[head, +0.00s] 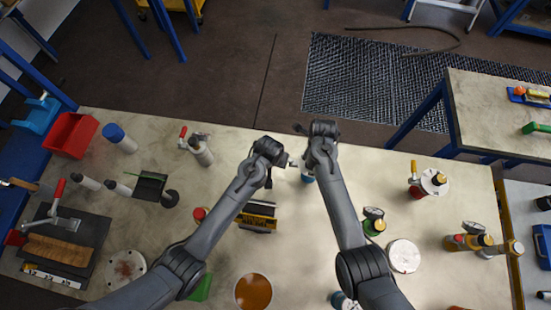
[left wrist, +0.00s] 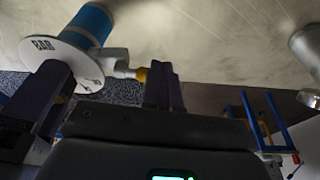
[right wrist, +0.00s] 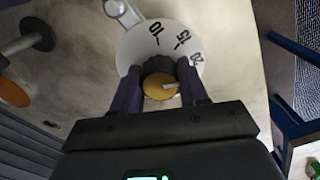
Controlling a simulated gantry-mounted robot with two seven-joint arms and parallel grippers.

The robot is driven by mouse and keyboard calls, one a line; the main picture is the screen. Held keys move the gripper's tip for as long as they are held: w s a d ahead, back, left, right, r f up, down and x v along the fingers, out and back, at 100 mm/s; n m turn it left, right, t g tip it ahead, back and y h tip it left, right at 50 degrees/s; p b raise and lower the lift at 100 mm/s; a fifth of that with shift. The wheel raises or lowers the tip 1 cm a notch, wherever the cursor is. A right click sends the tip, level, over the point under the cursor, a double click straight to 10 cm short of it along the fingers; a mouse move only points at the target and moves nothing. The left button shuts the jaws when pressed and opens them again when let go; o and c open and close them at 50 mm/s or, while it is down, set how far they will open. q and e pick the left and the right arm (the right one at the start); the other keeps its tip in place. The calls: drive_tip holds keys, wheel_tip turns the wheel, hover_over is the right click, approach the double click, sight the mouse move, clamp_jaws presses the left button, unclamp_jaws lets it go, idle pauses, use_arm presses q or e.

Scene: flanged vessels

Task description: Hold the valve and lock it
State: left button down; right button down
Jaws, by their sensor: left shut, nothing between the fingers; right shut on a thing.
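The valve has a blue body (left wrist: 90,22), a white numbered dial disc (left wrist: 62,55) and a grey side arm with a yellow tip (left wrist: 140,74). In the head view little of its blue body (head: 307,178) shows under my grippers. My right gripper (right wrist: 162,88) is shut on the dark and yellow knob (right wrist: 160,84) at the dial's centre.
A yellow and black block (head: 257,216) sits left of the valve. A green-based fitting (head: 374,222) and a white disc (head: 404,256) stand to the right, an orange disc (head: 253,291) in front. A red bin (head: 70,134) is at the far left.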

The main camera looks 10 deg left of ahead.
use_arm(q)
drive_tip(key=shift+w, duration=0.2)
drive_tip(key=shift+w+a+m+h, duration=0.15)
drive_tip(key=shift+w+m+h, duration=0.15)
drive_tip(key=shift+w+m, duration=0.5)
idle(0.6)
drive_tip(key=m, duration=0.2)
drive_tip(key=w+m, duration=0.1)
drive_tip(key=m, duration=0.1)
drive_tip(key=w+m+g+h, duration=0.1)
drive_tip(key=m, duration=0.1)
drive_tip(key=shift+w+f, duration=0.1)
drive_tip(key=shift+w, duration=0.05)
drive_tip(key=w+m, duration=0.1)
drive_tip(key=m, duration=0.1)
drive_tip(key=w+d+m+g, duration=0.1)
drive_tip(key=m, duration=0.2)
drive_tip(key=w+d+m+h, duration=0.1)
drive_tip(key=m, duration=0.1)
drive_tip(key=shift+d+g, duration=0.2)
drive_tip(key=shift+g, duration=0.2)
drive_tip(key=shift+w+d, duration=0.1)
idle(0.7)
idle(0.4)
